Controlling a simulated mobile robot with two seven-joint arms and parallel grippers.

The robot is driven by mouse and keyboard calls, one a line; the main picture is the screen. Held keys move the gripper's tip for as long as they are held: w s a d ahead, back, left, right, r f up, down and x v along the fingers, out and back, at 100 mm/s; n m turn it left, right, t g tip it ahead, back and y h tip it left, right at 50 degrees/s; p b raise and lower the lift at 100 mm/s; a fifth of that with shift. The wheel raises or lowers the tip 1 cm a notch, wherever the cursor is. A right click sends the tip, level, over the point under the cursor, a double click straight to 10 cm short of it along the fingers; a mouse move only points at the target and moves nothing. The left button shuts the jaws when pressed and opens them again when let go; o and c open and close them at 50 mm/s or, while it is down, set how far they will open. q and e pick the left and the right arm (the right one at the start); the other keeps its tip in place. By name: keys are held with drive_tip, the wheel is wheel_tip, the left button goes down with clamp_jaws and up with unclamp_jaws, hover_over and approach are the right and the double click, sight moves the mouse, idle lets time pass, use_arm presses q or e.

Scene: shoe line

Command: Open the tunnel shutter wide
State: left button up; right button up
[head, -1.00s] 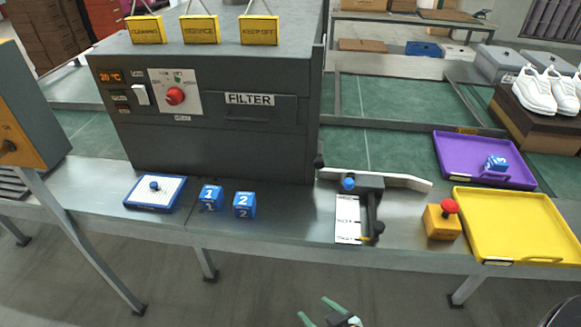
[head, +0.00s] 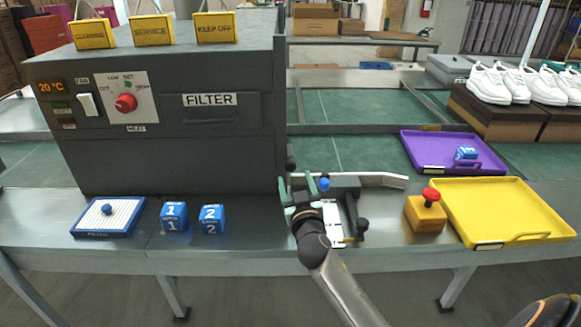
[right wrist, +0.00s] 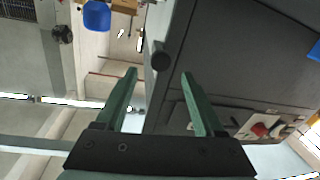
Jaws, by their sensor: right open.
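The tunnel is the dark grey box (head: 170,150) with the FILTER label. A thin upright plate (head: 281,110) at its right end looks like the shutter, seen nearly edge-on, so I cannot tell how far it is open. A black knob (head: 290,165) sticks out low by that edge. My right gripper (head: 297,184) is open beside this corner, just in front of the knob. In the right wrist view the knob (right wrist: 160,60) lies just beyond and between the open green fingertips (right wrist: 160,78); no contact shows. My left gripper is not in view.
A bracket with a blue knob (head: 324,184) and a pale guide bar (head: 385,180) stand close right of my gripper. An orange box with a red button (head: 427,213), a yellow tray (head: 555,232) and a purple tray (head: 415,160) are farther right. Blue numbered cubes (head: 173,217) sit left.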

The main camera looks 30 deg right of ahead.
sight(291, 168)
drive_tip(key=x, duration=0.7)
drive_tip(key=shift+w, duration=0.2)
drive_tip(key=shift+c, duration=0.3)
drive_tip(key=shift+f, duration=0.1)
clamp_jaws()
idle(0.8)
